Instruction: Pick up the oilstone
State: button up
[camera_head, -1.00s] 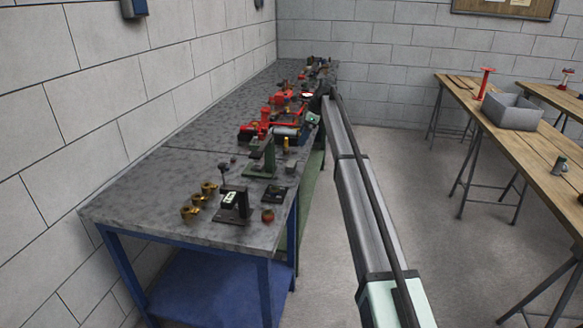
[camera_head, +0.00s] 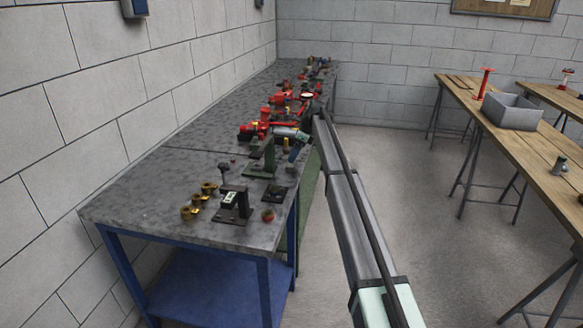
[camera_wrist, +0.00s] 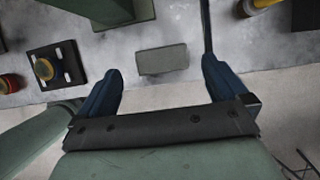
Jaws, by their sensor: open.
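The oilstone appears to be a plain grey-green rectangular block (camera_wrist: 162,60) lying flat on the grey bench top in the wrist view, near the bench's edge. My gripper (camera_wrist: 162,70) is open, with one dark blue finger on each side of the block in the picture. The fingertips look apart from it, with gaps on both sides; the remaining height cannot be told. In the head view my gripper (camera_head: 294,153) hangs over the right edge of the bench, beside a green stand. I cannot make out the block there.
The green stand (camera_head: 263,155) rises close to my gripper. A black square piece with a round yellowish top (camera_wrist: 44,68) lies left in the wrist view. Red fittings (camera_head: 265,128) crowd the bench (camera_head: 150,205) farther back.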

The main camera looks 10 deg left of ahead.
aim_at(291, 166)
jog(key=shift+d+x, duration=0.2)
jog(key=shift+x, duration=1.1)
jog(key=shift+d+x, duration=0.25)
jog(key=shift+x, duration=1.05)
jog(key=shift+f, duration=0.15)
jog(key=shift+c, duration=0.3)
jog(key=c, duration=1)
